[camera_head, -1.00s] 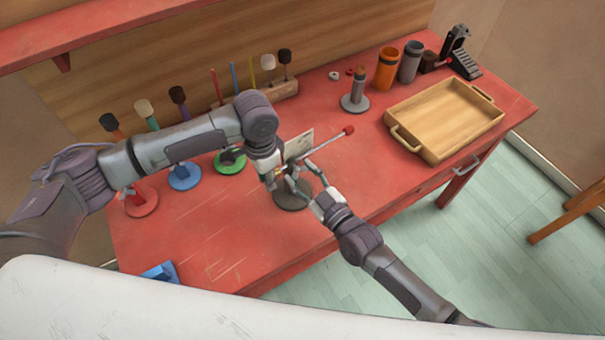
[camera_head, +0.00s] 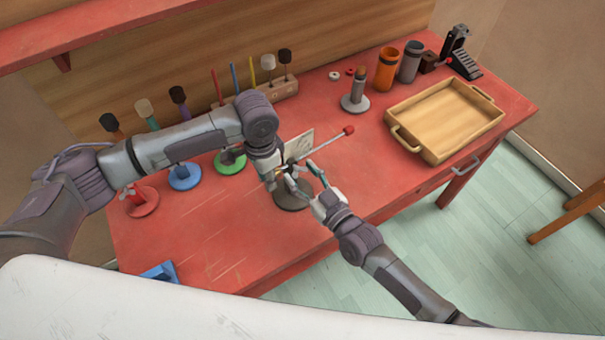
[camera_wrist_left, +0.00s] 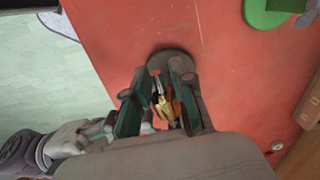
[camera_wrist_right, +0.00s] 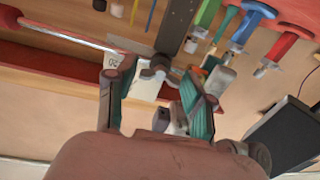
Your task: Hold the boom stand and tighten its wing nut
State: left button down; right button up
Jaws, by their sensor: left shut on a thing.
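The boom stand's dark round base (camera_head: 293,196) rests on the red table, and its boom (camera_head: 330,141) slants up right to a red tip. My left gripper (camera_head: 276,180) is shut on the boom stand's upright above the base; the fingers hide most of the grip. In the left wrist view a brass-coloured part (camera_wrist_left: 168,108), perhaps the wing nut, shows between the fingers, above the base (camera_wrist_left: 172,56). My right gripper (camera_head: 305,178) is open beside the stand's upper part, fingers apart. Whether it touches the wing nut is hidden. The boom (camera_wrist_right: 65,32) crosses upper left in the right wrist view.
A wooden tray (camera_head: 428,154) lies at right, with orange (camera_head: 387,70) and grey cups (camera_head: 410,62) behind. The front table is mostly clear.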

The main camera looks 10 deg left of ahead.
jog(key=shift+o, duration=0.7)
jog(key=v, duration=1.2)
pick_arm(q)
jog(key=c, duration=0.9)
grip_release()
